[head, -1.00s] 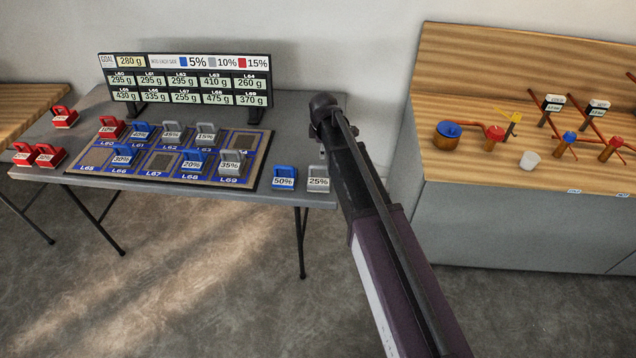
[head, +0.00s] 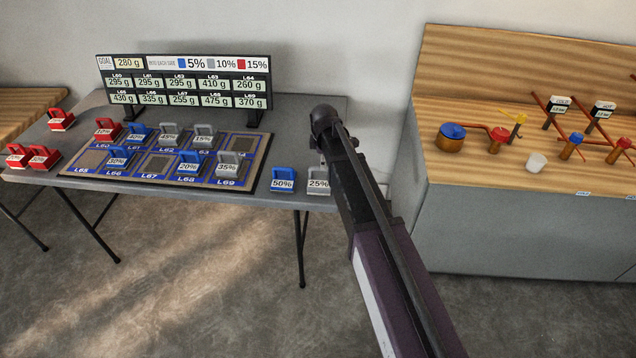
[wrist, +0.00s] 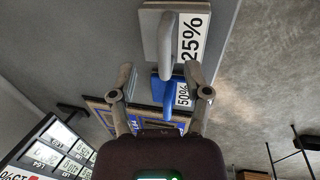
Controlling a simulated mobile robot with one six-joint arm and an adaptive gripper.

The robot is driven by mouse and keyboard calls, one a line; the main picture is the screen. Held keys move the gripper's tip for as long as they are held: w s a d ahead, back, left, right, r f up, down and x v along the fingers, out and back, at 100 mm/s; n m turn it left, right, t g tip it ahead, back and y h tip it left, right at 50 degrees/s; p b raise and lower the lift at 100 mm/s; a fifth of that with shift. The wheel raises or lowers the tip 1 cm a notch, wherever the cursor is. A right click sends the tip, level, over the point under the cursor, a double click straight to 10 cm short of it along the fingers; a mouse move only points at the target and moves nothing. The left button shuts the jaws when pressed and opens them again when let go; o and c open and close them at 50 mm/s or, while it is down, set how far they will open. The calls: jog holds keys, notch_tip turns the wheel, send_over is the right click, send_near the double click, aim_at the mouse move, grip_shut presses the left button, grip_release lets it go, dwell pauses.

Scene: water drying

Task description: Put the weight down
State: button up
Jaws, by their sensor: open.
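The grey 25% weight (head: 318,181) stands upright at the grey table's (head: 110,190) right front corner, partly behind my arm in the head view. It also shows at the top of the wrist view (wrist: 190,35), its handle reaching toward the gap between my fingertips. My gripper (wrist: 159,74) is open, with nothing clamped; whether a finger touches the handle I cannot tell.
A board (head: 262,168) of labelled slots holds several red, blue and grey weights. A sign (head: 185,82) reads goal 280 g. Red weights (head: 44,158) stand at the table's left. A wooden-topped cabinet (head: 480,185) with a pot (head: 451,140) stands right, across a gap.

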aim_at(320, 177)
jog(key=shift+f, duration=0.1)
notch_tip(320, 177, down, 3)
jog(key=b, duration=0.3)
jog(key=shift+w+a+f+b, duration=0.15)
jog(key=shift+f+b, duration=0.05)
jog(key=shift+b, duration=0.15)
jog(key=shift+w+f+b, duration=0.2)
jog(key=shift+f+b, duration=0.55)
jog(key=shift+f, duration=0.05)
grip_shut()
